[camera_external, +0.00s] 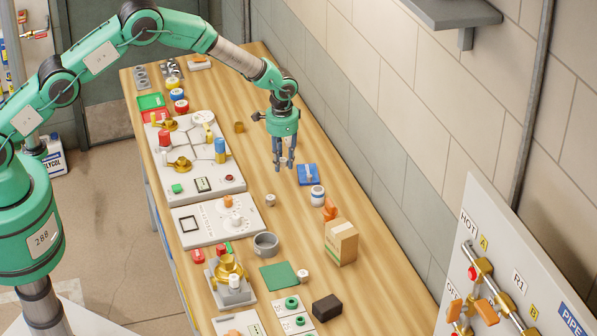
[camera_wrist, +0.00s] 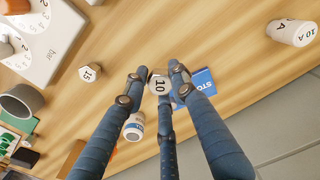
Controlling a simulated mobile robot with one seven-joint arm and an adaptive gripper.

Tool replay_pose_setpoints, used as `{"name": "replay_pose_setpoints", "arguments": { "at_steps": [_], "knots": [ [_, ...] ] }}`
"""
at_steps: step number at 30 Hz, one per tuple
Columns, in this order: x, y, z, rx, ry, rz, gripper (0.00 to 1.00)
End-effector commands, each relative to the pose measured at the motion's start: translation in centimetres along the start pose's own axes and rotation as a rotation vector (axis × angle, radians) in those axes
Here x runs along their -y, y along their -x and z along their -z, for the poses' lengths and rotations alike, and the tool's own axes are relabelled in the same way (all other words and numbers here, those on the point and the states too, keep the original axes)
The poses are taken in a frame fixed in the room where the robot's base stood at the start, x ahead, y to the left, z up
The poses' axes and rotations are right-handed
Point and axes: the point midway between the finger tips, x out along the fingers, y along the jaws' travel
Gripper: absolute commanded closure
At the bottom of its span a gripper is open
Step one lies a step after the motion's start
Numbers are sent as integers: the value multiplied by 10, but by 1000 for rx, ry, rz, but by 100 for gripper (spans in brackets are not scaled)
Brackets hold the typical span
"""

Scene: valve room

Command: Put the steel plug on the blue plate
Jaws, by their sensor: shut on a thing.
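My gripper (camera_external: 284,166) has three blue-grey fingers pointing down and is shut, above the bench and just left of the blue plate. In the wrist view, the fingertips of my gripper (camera_wrist: 158,78) close around a small pale grey plug marked 10 (camera_wrist: 160,86), which looks like the steel plug. It is hidden by the fingers in the external view. The blue plate (camera_external: 308,181) lies flat on the bench near the wall. In the wrist view the plate (camera_wrist: 203,79), with white lettering, is partly behind the fingers. The plug appears apart from the plate.
A plug marked 15 (camera_wrist: 90,73) stands on the bench. A white bottle (camera_external: 317,196) stands just in front of the plate. A cardboard box (camera_external: 341,243) and a grey ring-shaped pot (camera_external: 265,245) are nearer. A cylinder marked 10 A (camera_wrist: 292,33) shows in the wrist view.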

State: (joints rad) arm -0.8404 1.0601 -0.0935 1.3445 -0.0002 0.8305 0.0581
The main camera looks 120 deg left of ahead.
Motion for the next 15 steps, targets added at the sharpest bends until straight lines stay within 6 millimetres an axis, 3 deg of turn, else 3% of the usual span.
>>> {"name": "replay_pose_setpoints", "arguments": {
  "at_steps": [15],
  "knots": [
    [2,-5,52,-1,0,0,100]
  ]
}}
